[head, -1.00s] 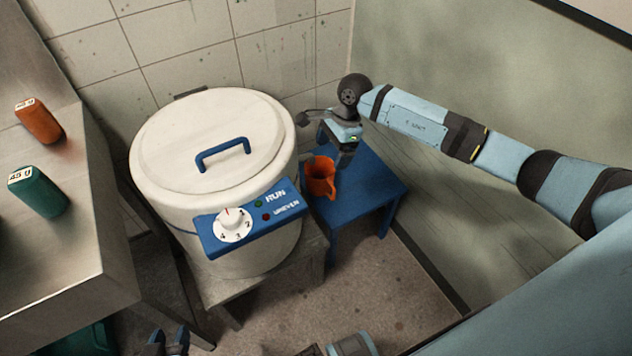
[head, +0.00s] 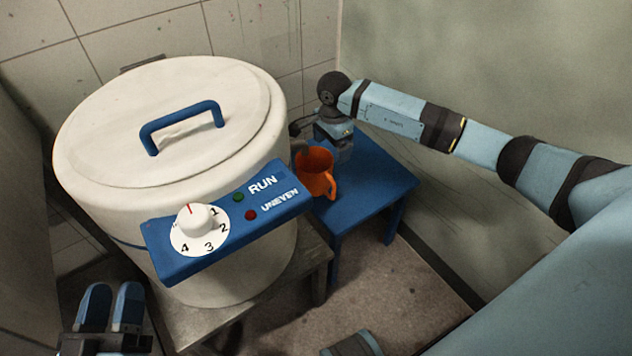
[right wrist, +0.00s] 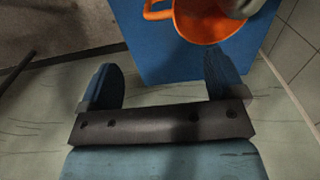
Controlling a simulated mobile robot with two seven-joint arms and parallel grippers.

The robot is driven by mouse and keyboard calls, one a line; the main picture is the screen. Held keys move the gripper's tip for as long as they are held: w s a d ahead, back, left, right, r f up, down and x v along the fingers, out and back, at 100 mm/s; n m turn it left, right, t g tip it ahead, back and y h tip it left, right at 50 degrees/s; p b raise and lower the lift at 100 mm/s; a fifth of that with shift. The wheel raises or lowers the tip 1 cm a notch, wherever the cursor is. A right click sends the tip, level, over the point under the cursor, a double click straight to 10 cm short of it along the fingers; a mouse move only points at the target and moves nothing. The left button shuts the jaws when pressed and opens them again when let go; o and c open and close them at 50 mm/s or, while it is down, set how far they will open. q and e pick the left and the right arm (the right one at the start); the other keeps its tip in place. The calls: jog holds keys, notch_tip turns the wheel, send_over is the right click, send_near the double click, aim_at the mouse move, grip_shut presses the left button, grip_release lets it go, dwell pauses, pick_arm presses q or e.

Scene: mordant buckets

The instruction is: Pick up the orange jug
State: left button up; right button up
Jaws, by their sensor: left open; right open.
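The orange jug (head: 318,175) stands upright on a small blue table (head: 365,190), right beside the white drum machine. Its handle faces right in the head view. My right gripper (head: 337,142) is just behind the jug, its fingertips hard to make out there. In the right wrist view the right gripper (right wrist: 163,72) is open and empty. The jug (right wrist: 198,22) lies beyond its fingertips, towards the right finger, cut by the top edge; its handle is at the left. My left gripper (head: 114,292) is open and empty at the lower left, far from the jug.
The lidded white machine (head: 80,175) with a blue control panel (head: 235,225) stands on a grey stand (head: 318,262), left of the jug. A grey rounded part overhangs the jug (right wrist: 238,8). Walls close in behind and at the right.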

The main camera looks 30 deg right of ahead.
aim_at(330, 176)
notch_tip(330, 176, down, 8)
jog(key=shift+r+b, duration=0.15)
jog(key=shift+b, duration=0.85)
notch_tip(330, 176, down, 5)
jog(key=shift+f+b, duration=0.2)
jog(key=shift+b, duration=0.75)
pick_arm(q)
notch_tip(330, 176, down, 6)
jog(key=g, duration=0.2)
jog(key=shift+w+d+m+g, duration=0.2)
jog(key=shift+d+m+g, duration=0.05)
jog(key=shift+m+g, duration=0.05)
jog(key=shift+f, duration=0.1)
pick_arm(e)
jog(key=c, duration=1.4)
